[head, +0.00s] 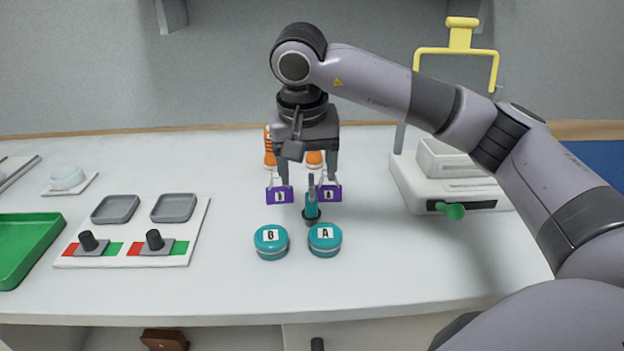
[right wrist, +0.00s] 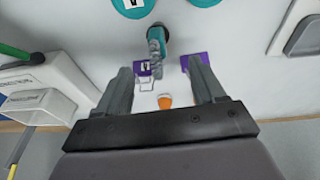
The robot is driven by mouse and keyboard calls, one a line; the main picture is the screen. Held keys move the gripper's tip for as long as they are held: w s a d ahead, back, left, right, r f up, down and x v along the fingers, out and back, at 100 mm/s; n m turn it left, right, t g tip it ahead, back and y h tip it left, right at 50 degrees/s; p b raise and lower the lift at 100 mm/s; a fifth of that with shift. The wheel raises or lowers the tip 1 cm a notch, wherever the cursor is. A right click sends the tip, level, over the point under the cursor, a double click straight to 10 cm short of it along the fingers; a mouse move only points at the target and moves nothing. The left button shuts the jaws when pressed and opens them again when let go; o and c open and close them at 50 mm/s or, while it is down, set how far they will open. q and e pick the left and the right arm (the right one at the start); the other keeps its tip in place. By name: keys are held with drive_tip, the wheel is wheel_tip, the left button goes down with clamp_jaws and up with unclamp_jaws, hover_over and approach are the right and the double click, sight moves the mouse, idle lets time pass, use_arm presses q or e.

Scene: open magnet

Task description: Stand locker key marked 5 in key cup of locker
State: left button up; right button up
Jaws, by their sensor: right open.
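I cannot make out a key marked 5, a key cup or a locker for certain. My right gripper (head: 304,180) is open and points down, its fingers spread above the counter; it also shows in the right wrist view (right wrist: 160,68). Two purple tags with white labels, left (head: 280,196) and right (head: 331,195), lie near the fingertips. Their marks are unclear. My left gripper is out of view.
Two teal round tins, left (head: 271,241) and right (head: 325,239), stand in front. A white panel (head: 190,240) with grey trays and black knobs and a green tray (head: 18,262) are left. A white device (head: 440,190) with a green knob stands right.

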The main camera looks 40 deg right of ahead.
sight(311, 200)
drive_tip(key=shift+s+a+f+t+p, duration=0.2)
drive_tip(key=shift+s+t+p, duration=0.4)
drive_tip(key=shift+p, duration=0.4)
drive_tip(key=shift+s+a+f+t+h+p, duration=0.1)
drive_tip(key=shift+s+t+h+p, duration=0.2)
drive_tip(key=shift+t+p, duration=0.15)
drive_tip(key=shift+x, duration=1)
drive_tip(key=shift+p+x, duration=0.7)
drive_tip(key=shift+x, duration=2.05)
drive_tip(key=shift+s, duration=0.1)
drive_tip(key=c, duration=1.2)
